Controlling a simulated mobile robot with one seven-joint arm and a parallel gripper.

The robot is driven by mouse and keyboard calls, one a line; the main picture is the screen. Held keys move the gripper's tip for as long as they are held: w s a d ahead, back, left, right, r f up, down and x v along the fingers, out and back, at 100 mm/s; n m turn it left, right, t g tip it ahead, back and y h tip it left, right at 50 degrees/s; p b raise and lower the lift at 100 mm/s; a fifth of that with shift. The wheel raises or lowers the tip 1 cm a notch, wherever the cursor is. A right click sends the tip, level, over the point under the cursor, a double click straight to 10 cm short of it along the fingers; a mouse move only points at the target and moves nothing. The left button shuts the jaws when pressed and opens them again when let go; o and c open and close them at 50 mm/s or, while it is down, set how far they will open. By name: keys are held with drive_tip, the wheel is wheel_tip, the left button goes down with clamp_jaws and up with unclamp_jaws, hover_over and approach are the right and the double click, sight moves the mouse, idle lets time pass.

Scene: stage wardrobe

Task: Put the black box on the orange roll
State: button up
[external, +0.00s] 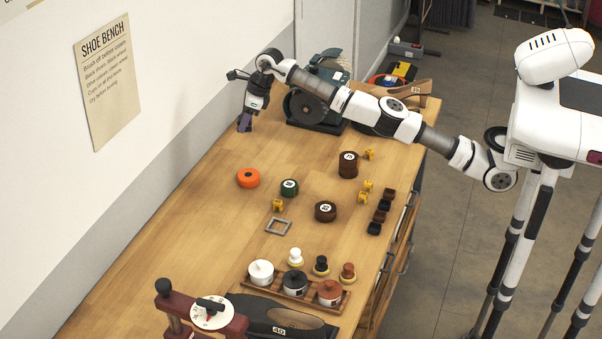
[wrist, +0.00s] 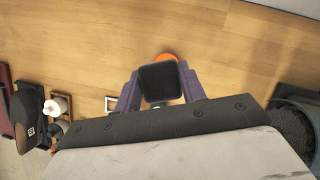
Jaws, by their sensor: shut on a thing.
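My gripper (external: 244,124) is in the air over the far left part of the bench in the external view. In the wrist view its purple fingers (wrist: 160,92) are shut on the black box (wrist: 162,83), a small dark block. In the external view I cannot make out the box at the fingers. The orange roll (external: 248,178) lies flat on the bench, nearer the camera than my gripper. In the wrist view the orange roll (wrist: 168,57) shows just past the box, partly hidden by it. The box and roll appear apart.
A green roll (external: 289,187), a brown roll (external: 325,211) and stacked brown rolls (external: 348,165) stand to the right. Small dark and brown boxes (external: 380,215) line the right edge. A grey square frame (external: 278,226) lies nearer. A grinder-like machine (external: 318,108) stands right of my gripper.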

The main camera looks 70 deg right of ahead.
drive_tip(key=b, duration=0.7)
hover_over(244, 174)
drive_tip(key=s, duration=0.1)
wheel_tip(244, 174, down, 12)
drive_tip(key=shift+s+d+f, duration=0.15)
drive_tip(key=shift+f, duration=2.35)
drive_tip(key=shift+f+b, duration=0.15)
drive_tip(key=shift+b, duration=0.15)
drive_tip(key=o, duration=1)
drive_tip(key=shift+c, duration=0.2)
drive_tip(key=v, duration=1.2)
drive_tip(key=shift+b, duration=0.3)
